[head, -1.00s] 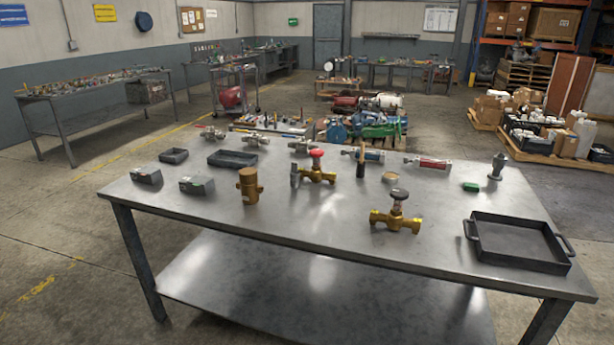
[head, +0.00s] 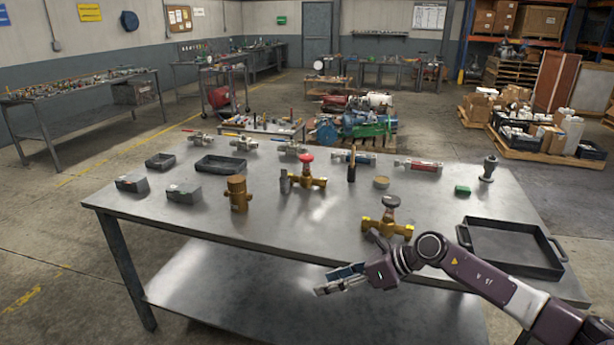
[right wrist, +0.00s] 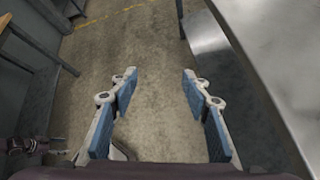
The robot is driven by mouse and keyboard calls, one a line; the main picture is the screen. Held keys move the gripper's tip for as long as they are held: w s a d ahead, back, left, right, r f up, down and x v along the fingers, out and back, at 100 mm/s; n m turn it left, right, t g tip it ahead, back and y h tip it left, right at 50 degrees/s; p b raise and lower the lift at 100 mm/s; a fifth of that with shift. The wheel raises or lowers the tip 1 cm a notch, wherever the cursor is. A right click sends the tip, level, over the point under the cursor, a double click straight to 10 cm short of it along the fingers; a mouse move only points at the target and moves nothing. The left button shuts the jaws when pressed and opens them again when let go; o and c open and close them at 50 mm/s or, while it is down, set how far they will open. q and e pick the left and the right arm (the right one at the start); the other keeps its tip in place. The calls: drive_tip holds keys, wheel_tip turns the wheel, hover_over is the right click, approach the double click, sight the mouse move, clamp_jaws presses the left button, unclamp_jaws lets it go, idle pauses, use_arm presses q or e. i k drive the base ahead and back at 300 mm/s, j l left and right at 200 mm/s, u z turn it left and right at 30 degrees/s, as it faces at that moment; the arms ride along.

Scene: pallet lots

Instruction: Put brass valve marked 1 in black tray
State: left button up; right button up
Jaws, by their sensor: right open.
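A brass valve with a black handwheel (head: 388,226) stands near the table's front edge. Another brass valve with a red handwheel (head: 306,176) stands farther back. I can read no number on either. A black tray with two handles (head: 509,266) lies empty at the table's right end, partly behind my right arm. My right gripper (head: 331,281) is open and empty in front of the table's edge, left of and nearer than the black-handwheel valve. In the right wrist view its blue-padded fingers (right wrist: 159,80) are apart over bare floor. My left gripper is not in view.
The steel table (head: 300,225) also holds a brass cylindrical fitting (head: 238,193), grey boxes (head: 183,192), a small black tray (head: 221,165), a green block (head: 462,190) and a grey fitting (head: 488,168). Several more valves line the back edge. The front left tabletop is clear.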

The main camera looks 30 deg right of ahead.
sight(510, 261)
drive_tip(key=i+l, duration=1.5)
drive_tip(key=l, duration=0.1)
